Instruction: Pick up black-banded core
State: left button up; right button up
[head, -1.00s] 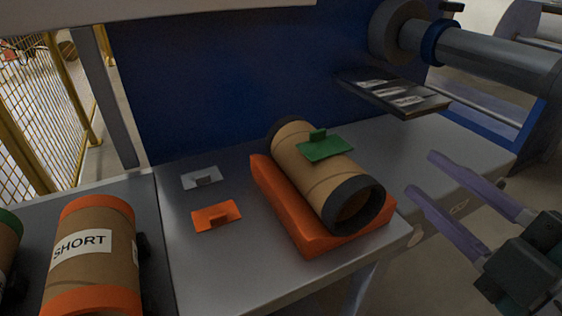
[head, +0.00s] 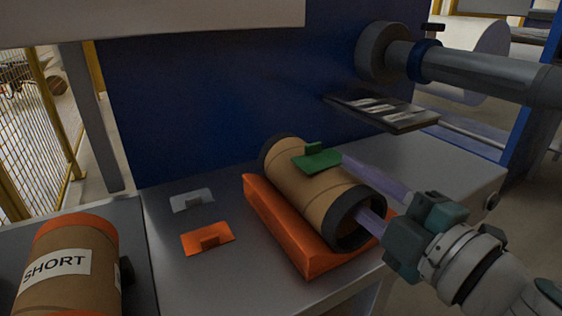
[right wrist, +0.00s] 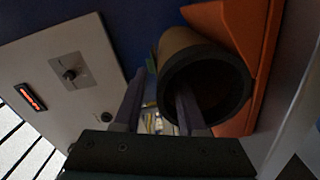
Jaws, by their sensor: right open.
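The black-banded core (head: 305,190) is a brown cardboard tube with a black band at each end. It lies in an orange cradle (head: 275,225) on the grey table, a green tag (head: 318,159) on top. My right gripper (head: 354,184) is open at its near end. One finger reaches into the core's hollow and the other runs along the outside of its right wall. The right wrist view shows the same, with the core's dark open end (right wrist: 235,85) around one finger. I cannot tell whether the fingers touch the wall. My left gripper is out of view.
A grey tag (head: 192,200) and an orange tag (head: 207,238) lie left of the cradle. A roller shaft (head: 470,65) and a dark plate (head: 385,112) overhang the table behind.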

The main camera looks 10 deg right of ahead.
jog(key=shift+w+a, duration=0.1)
grip_shut()
dwell(1.4)
